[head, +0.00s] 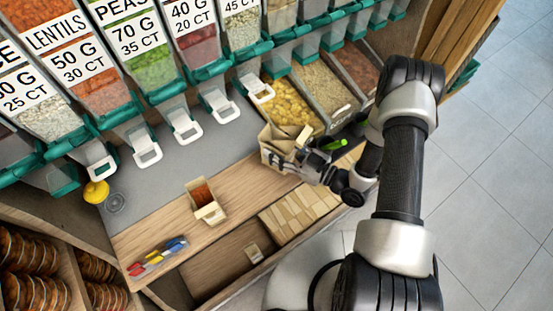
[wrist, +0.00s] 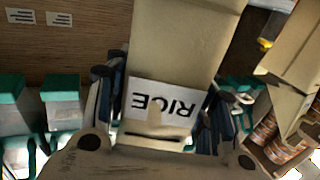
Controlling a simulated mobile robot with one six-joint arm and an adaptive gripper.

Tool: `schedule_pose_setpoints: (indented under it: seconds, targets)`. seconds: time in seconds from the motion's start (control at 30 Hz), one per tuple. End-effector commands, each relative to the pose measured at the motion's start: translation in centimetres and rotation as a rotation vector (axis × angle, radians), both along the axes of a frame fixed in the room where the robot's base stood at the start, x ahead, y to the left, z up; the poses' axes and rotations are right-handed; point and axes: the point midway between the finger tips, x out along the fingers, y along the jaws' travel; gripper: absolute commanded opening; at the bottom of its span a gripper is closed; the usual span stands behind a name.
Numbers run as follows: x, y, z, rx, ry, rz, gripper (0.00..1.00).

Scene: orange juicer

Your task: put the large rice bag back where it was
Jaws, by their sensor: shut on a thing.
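The rice bag is a tan paper bag with a white "RICE" label. It fills the middle of the wrist view (wrist: 185,45), with its label upside down there. My gripper (wrist: 165,112) is shut on it, one finger on each side. In the head view my gripper (head: 292,160) is at the right end of the wooden counter, by the tan bag (head: 272,136) with open flaps, near the pasta bin. The arm and gripper hide part of this bag. I cannot tell whether its base touches the counter.
An open bag of red lentils (head: 204,203) stands mid-counter, with coloured markers (head: 158,256) to its left. Folded paper bags (head: 298,212) fill a lower compartment beside a small bag (head: 253,252). Dispensers (head: 146,150) line the back. Another tan bag (wrist: 288,62) shows in the wrist view.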

Motion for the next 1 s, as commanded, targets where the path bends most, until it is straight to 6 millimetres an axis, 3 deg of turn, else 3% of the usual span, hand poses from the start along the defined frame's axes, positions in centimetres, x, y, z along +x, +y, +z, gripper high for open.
schedule_pose_setpoints:
  seconds: [0.4,0.8,0.83,1.0]
  targets:
    - [0.0,0.0,-4.8,0.001,0.001,-0.001,0.06]
    - [0.0,0.0,-5.3,0.0,0.0,-0.001,0.06]
    - [0.0,0.0,-5.3,0.0,0.0,-0.001,0.51]
    - [0.0,0.0,-5.2,0.0,0.0,-0.001,0.62]
